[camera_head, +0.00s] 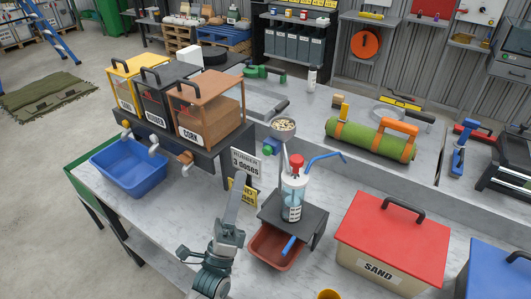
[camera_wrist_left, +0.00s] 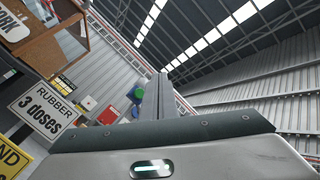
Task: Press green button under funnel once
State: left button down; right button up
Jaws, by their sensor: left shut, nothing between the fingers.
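The funnel (camera_head: 284,126) is a round cup of pale pellets on a thin post, right of the bins in the head view. A small green button (camera_head: 276,142) with a blue part (camera_head: 267,150) sits just under it. In the left wrist view the green button (camera_wrist_left: 137,93) shows left of the shut fingers, above a blue part (camera_wrist_left: 135,113). My left gripper (camera_head: 239,180) is shut and empty, pointing up, in front of and lower left of the button, apart from it in the picture. My right gripper is in neither view.
A sign reading 3 doses (camera_head: 246,163) and a yellow sign (camera_head: 242,195) stand beside my left gripper. A clear bottle with a red top (camera_head: 294,188) stands on a dark stand to the right. A blue tray (camera_head: 130,172) and a red-lidded sand box (camera_head: 391,240) flank the area.

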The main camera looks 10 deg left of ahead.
aim_at(267, 151)
pick_arm(q)
jog(key=w+d+b, duration=0.1)
jog(key=w+d, duration=0.1)
jog(key=w, duration=0.4)
jog(key=shift+w+d+b, duration=0.2)
jog(key=shift+w+b, duration=0.2)
jog(key=shift+w, duration=0.1)
dwell(1.8)
jog(key=shift+w+d, duration=0.2)
jog(key=shift+w, duration=0.1)
jog(key=shift+w+d, duration=0.15)
jog(key=shift+w, duration=0.35)
dwell(1.0)
jog(key=shift+s, duration=0.15)
dwell(0.6)
jog(key=shift+s+a, duration=0.3)
jog(key=shift+s, duration=0.45)
jog(key=shift+s, duration=0.1)
